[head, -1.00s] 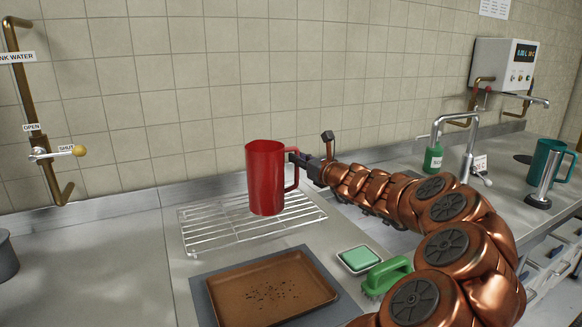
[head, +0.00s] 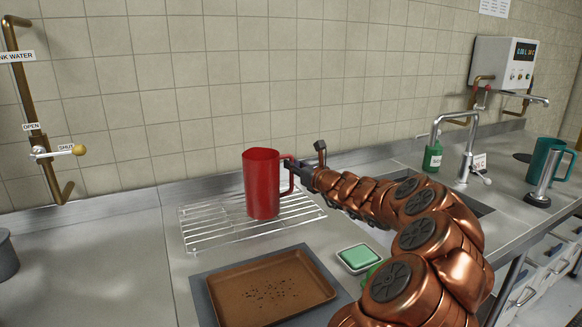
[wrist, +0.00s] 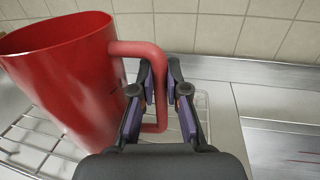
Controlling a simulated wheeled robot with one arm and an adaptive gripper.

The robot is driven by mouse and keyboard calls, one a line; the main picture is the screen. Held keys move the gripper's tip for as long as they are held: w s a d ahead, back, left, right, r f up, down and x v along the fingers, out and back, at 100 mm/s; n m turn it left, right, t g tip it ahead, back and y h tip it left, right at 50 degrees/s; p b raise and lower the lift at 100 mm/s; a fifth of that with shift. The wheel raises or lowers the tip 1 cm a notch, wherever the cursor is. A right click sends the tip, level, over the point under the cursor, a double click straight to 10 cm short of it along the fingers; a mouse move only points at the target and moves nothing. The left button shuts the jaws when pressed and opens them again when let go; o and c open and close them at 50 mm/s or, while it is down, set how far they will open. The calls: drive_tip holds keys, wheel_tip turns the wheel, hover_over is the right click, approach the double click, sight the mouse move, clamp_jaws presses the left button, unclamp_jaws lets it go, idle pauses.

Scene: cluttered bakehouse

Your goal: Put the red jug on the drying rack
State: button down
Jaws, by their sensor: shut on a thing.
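The red jug (head: 262,186) is upright at the wire drying rack (head: 200,235), over its middle-right part. In the head view its base appears at the level of the wires; I cannot tell whether it touches them. My gripper (head: 291,168) is to the right of the jug and shut on its handle. In the wrist view the jug (wrist: 65,75) fills the left side, and its handle (wrist: 155,105) passes between the fingers of my gripper (wrist: 159,95). Rack wires (wrist: 35,150) show below the jug.
A brown tray with crumbs (head: 235,303) lies on a dark mat in front of the rack. A green sponge in a dish (head: 358,256) sits to its right. A tap (head: 468,150), green bottle (head: 432,157) and teal jug (head: 543,160) stand further right. The left counter is mostly clear.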

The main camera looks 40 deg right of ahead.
drive_tip(key=shift+f, duration=0.2)
drive_tip(key=c, duration=1.2)
unclamp_jaws()
drive_tip(key=shift+r, duration=0.1)
drive_tip(key=s, duration=0.8)
drive_tip(key=s+b, duration=0.1)
drive_tip(key=s, duration=0.3)
drive_tip(key=shift+a, duration=0.3)
